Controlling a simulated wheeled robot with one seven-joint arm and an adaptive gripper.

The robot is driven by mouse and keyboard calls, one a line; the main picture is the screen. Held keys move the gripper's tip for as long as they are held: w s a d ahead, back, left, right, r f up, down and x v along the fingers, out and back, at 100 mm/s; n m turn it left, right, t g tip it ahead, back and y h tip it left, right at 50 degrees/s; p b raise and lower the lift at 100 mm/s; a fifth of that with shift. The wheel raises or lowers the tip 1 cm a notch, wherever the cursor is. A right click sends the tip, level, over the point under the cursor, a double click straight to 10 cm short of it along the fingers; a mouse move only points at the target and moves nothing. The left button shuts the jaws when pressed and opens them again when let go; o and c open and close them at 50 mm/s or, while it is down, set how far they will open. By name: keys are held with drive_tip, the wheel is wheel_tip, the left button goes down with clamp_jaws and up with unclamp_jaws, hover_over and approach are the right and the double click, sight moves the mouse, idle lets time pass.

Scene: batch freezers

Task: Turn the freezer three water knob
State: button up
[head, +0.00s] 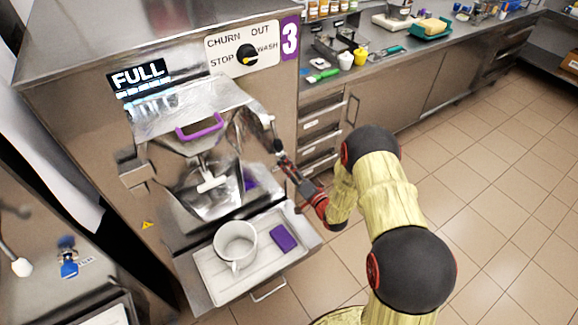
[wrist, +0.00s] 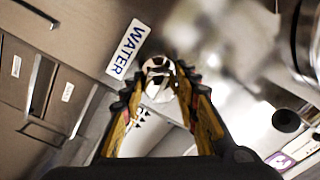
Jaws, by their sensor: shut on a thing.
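Freezer three (head: 75,120) carries a purple "3" label (head: 289,38) in the head view. In the wrist view, a shiny metal water knob (wrist: 158,80) sits beside a white "WATER" label (wrist: 128,50). My gripper (wrist: 158,92) has its two fingers closed in on either side of this knob and is shut on it. In the head view my gripper (head: 283,163) is at the right side of freezer three, and the knob cannot be made out clearly there. The knob's angle is hard to tell.
A churn dial (head: 247,57) and a "FULL" display (head: 138,78) are on the freezer. A white pitcher (head: 234,242) and purple block (head: 283,238) rest on the tray (head: 212,285) below. A counter (head: 420,55) runs behind; open tiled floor lies right.

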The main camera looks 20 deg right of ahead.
drive_tip(key=shift+m, duration=0.9)
drive_tip(key=o, duration=1)
drive_tip(key=shift+o, duration=0.8)
drive_tip(key=shift+s, duration=0.1)
drive_tip(key=v, duration=1.1)
drive_tip(key=shift+s, duration=0.4)
drive_tip(key=shift+d+f, duration=0.1)
